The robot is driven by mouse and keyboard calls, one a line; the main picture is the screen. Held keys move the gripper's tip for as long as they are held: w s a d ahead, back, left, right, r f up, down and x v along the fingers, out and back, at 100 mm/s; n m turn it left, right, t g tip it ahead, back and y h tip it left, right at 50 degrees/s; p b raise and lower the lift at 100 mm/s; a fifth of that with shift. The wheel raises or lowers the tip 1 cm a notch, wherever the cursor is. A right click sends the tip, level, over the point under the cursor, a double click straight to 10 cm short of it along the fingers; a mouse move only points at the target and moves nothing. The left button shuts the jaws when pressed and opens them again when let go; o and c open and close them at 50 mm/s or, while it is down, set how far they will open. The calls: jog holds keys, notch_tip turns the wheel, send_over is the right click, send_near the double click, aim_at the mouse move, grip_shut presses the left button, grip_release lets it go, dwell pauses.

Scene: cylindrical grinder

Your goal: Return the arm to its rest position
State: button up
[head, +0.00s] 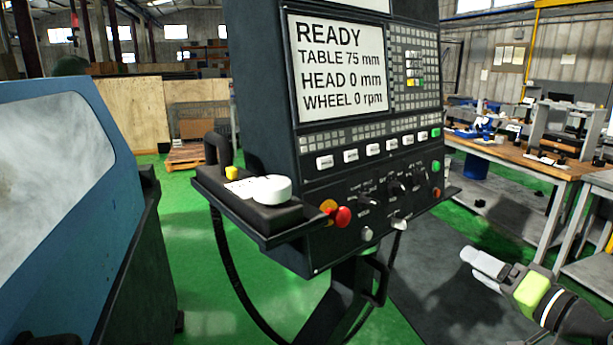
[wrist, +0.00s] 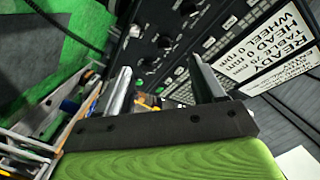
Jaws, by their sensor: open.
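My gripper (head: 486,268) is at the lower right of the head view, held out over the dark floor mat, to the right of the control panel and apart from it. In the wrist view my gripper (wrist: 160,85) shows two fingers spread apart with nothing between them. The control panel (head: 345,140) stands in the middle of the head view. Its screen (head: 338,68) reads READY, TABLE 75 mm, HEAD 0 mm, WHEEL 0 rpm. The panel's screen also shows, turned, in the wrist view (wrist: 270,50).
A blue machine housing (head: 60,190) fills the left side. A shelf on the panel carries a white round knob (head: 265,189), and a red button (head: 343,216) sits beside it. A wooden workbench (head: 530,160) stands at the right. Green floor (head: 220,270) lies open between machine and panel.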

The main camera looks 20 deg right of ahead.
jog(key=w+a+f+n+g+p, duration=0.25)
jog(key=a+g, duration=0.25)
jog(key=a, duration=0.5)
jog(key=w+a+f+n+g+p, duration=0.1)
jog(key=a+n+g+p, duration=0.25)
jog(key=a, duration=0.75)
jog(key=s+a+r+g+h+p, duration=0.1)
jog(key=s+a+r+p, duration=0.1)
jog(key=s, duration=0.7)
jog(key=s+a+r+n+g+h+p, duration=0.1)
jog(key=s+a+r+g+h+p, duration=0.1)
jog(key=s, duration=0.7)
jog(key=shift+s+a+r+p, duration=0.2)
jog(key=shift+a+p, duration=0.25)
jog(key=shift+a, duration=0.8)
